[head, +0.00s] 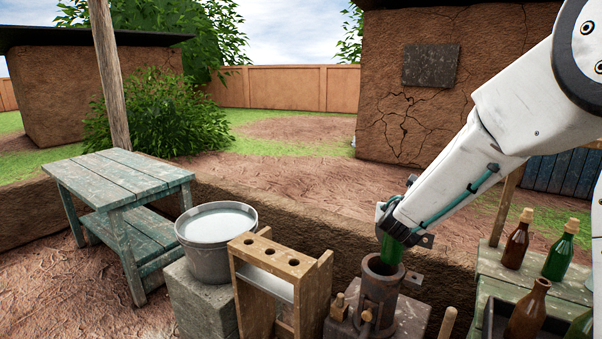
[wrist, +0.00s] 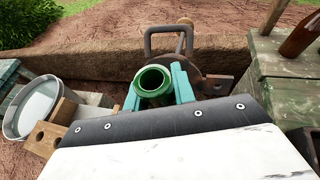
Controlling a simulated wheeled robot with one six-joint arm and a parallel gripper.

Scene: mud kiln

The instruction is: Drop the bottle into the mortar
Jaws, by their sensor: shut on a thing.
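My gripper (head: 396,228) is shut on a green bottle (head: 390,250), just above the mortar. In the wrist view the bottle's open green mouth (wrist: 153,81) shows between the two teal fingers. The mortar (head: 378,297) is a rusty brown cylinder with a round open top, standing on a block. In the head view the bottle's lower part overlaps the mortar's opening. Its bottom end is hidden, so I cannot tell how deep it reaches. In the wrist view the mortar is mostly hidden behind the bottle and gripper.
A wooden rack with holes (head: 272,258) stands left of the mortar, beside a metal bucket (head: 216,262) on a stone block. A teal table (head: 120,180) is farther left. Brown and green bottles (head: 516,240) stand on a worn green table (head: 487,262) at right. A low mud wall (head: 320,240) runs behind.

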